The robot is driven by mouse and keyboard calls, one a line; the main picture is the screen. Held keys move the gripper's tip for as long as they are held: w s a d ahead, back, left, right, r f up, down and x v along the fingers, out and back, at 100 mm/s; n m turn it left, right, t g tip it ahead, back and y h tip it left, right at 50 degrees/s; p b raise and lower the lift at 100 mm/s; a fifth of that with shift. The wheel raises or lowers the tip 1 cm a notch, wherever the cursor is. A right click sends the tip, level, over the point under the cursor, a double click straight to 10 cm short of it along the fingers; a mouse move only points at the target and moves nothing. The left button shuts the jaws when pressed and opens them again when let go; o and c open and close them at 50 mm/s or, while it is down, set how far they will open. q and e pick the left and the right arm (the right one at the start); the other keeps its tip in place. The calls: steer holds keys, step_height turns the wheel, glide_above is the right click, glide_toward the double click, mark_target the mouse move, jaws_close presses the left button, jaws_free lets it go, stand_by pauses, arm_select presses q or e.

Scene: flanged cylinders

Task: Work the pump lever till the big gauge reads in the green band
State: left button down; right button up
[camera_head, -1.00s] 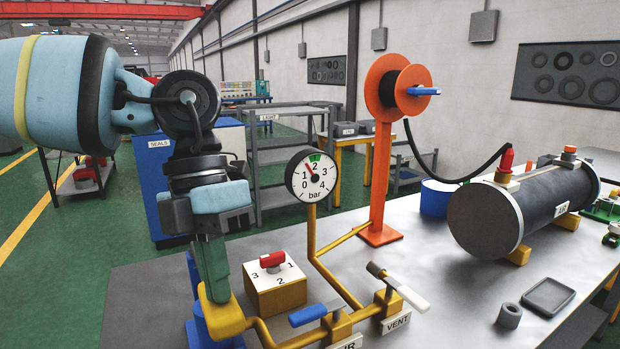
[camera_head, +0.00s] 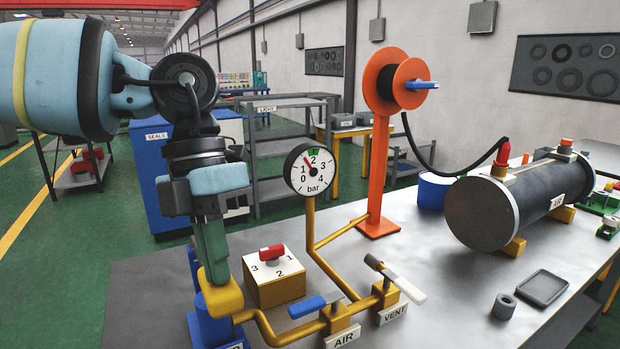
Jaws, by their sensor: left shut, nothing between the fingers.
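The big gauge (camera_head: 311,169) has a white face marked 0 to 4 bar and a short green band at the top near 2. Its red needle points up and left, between 1 and 2, left of the green band. My left gripper (camera_head: 214,272) is shut with nothing between its fingers, pointing down over a blue upright pump body (camera_head: 211,325) at the bench's near left. A yellow block (camera_head: 222,293) sits at the fingertips. The gripper hides much of the pump, and I cannot clearly make out its lever or whether they touch. My right gripper is out of view.
A selector box (camera_head: 274,279) with a red knob stands right of the gripper. Blue-handled AIR (camera_head: 314,306) and white-handled VENT (camera_head: 402,283) valves sit on yellow pipe. An orange reel stand (camera_head: 378,180) and dark tank (camera_head: 520,201) are farther right.

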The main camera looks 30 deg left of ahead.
mark_target(225, 307)
arm_select(q)
steer(key=shift+b+x, duration=1.9)
steer(key=shift+x, duration=1.2)
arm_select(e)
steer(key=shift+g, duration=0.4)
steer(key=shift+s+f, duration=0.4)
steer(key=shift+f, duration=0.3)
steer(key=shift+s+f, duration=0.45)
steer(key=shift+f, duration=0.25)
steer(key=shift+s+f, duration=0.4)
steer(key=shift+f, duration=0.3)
arm_select(q)
steer(key=shift+w+a, duration=0.1)
steer(key=shift+a, duration=0.05)
steer(key=shift+f, duration=0.1)
steer(key=shift+p+v, duration=1.75)
steer(key=shift+v, duration=1.3)
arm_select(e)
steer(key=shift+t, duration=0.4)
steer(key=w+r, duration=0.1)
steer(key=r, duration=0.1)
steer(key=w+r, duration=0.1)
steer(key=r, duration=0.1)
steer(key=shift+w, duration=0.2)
